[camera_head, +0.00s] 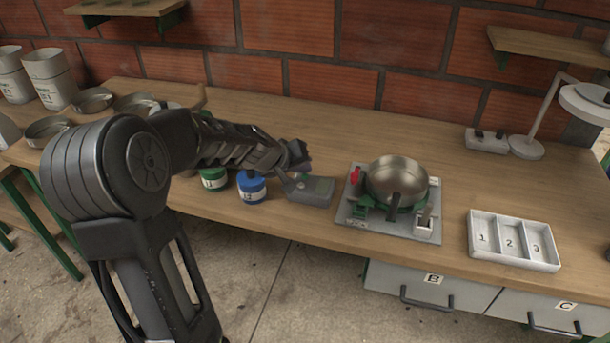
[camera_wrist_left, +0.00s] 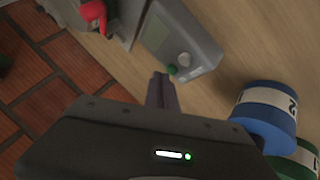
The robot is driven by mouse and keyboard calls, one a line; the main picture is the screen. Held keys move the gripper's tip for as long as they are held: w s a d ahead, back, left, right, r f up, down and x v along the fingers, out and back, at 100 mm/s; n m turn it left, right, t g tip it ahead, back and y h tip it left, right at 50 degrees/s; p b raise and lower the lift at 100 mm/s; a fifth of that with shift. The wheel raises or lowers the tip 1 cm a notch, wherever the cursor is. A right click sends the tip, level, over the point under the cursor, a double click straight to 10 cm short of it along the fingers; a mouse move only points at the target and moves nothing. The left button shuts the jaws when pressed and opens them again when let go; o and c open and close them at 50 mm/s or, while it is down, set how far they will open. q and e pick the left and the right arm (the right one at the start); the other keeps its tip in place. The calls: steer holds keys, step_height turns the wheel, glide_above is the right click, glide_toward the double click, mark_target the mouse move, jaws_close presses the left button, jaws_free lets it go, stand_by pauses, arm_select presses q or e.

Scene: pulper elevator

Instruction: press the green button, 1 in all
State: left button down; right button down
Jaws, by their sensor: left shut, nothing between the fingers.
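The green button (camera_wrist_left: 172,70) is a small round cap on a grey box (camera_wrist_left: 178,35) with a flat panel, beside a pale round knob (camera_wrist_left: 184,59). In the head view the grey box (camera_head: 312,190) stands near the table's front edge, and I cannot make out the button there. My right gripper is out of view.
A blue jar (camera_head: 251,188) and a green jar (camera_head: 214,178) stand left of the box. A metal pot (camera_head: 397,178) sits on a burner plate (camera_head: 387,227) to the right, with a red part (camera_head: 355,175). A white numbered tray (camera_head: 513,254) lies farther right.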

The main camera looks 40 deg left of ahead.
mark_target(302, 180)
arm_select(q)
steer(key=shift+f+b, duration=0.45)
steer(key=shift+b, duration=0.05)
stand_by(0.3)
steer(key=shift+r, duration=0.1)
steer(key=shift+r+p, duration=0.75)
steer(key=shift+r, duration=0.05)
step_height(302, 180, up, 5)
steer(key=p, duration=0.4)
stand_by(0.3)
stand_by(0.9)
